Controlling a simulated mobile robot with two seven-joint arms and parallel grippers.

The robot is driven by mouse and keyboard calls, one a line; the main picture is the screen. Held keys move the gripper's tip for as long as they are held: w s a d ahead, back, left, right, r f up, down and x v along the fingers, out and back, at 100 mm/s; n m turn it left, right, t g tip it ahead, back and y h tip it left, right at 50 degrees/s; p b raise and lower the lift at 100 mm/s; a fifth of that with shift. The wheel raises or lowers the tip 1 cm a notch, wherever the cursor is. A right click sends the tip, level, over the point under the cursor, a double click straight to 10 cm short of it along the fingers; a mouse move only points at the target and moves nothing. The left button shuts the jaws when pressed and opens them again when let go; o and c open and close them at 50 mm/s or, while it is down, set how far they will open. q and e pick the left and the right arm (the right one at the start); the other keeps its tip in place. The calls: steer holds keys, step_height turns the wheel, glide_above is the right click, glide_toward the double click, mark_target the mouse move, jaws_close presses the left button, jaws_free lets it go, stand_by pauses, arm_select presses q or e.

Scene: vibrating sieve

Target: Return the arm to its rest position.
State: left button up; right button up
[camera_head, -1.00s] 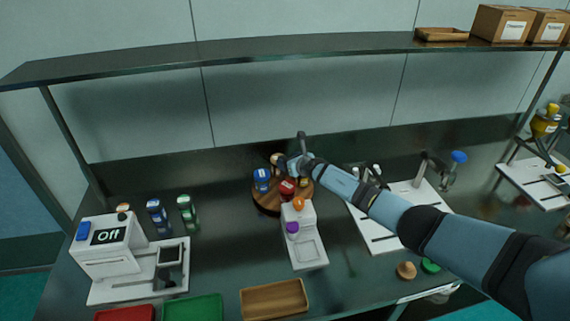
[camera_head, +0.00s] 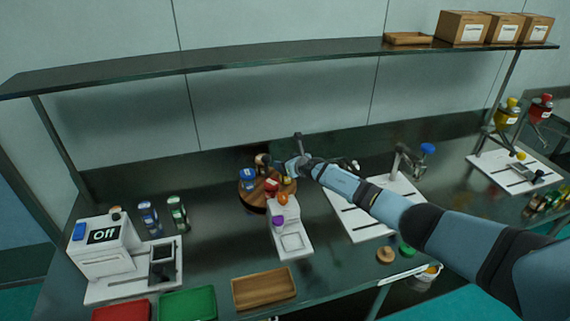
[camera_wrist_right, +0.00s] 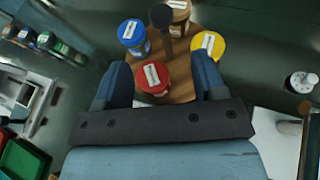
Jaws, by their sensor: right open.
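My right arm (camera_head: 420,222) reaches in from the right across the bench. Its gripper (camera_head: 290,166) hovers over the round wooden turntable (camera_head: 255,200), which holds several jars. In the right wrist view the two blue fingers (camera_wrist_right: 160,88) stand wide apart. A red-lidded jar (camera_wrist_right: 152,77) shows between them, and nothing is visibly gripped. A blue-lidded jar (camera_wrist_right: 132,33), a brown-lidded jar (camera_wrist_right: 179,8) and a yellow-lidded jar (camera_wrist_right: 208,44) stand around it. I cannot tell whether the fingers touch any jar. My left gripper is out of view.
A white device (camera_head: 290,240) with orange and purple knobs stands just in front of the turntable. A machine reading "Off" (camera_head: 105,250) is at left. Wooden (camera_head: 264,289), green (camera_head: 188,304) and red trays line the front edge. A shelf (camera_head: 200,62) runs above the bench.

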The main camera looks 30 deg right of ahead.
stand_by(0.3)
steer(key=s+a+f+m+t+h, duration=0.2)
steer(key=s+a+m+t+h, duration=0.1)
steer(key=s+a+m, duration=1.05)
steer(key=s+r+m+g, duration=0.3)
steer(key=s+m+g, duration=0.3)
steer(key=s+m, duration=1.15)
steer(key=s+r+m+g, duration=0.3)
steer(key=s+m+g, duration=0.3)
steer(key=s, duration=2.3)
steer(key=w+a+f+t+y, duration=0.1)
steer(key=w+a+f+t, duration=0.2)
steer(key=f, duration=0.4)
steer(key=w+a+f+n+t+y, duration=0.1)
steer(key=w+a+f+t+y, duration=0.1)
steer(key=f, duration=0.4)
steer(key=shift+w+a+f+n+t, duration=0.35)
steer(key=shift+w+a+t, duration=0.4)
steer(key=shift+t, duration=0.25)
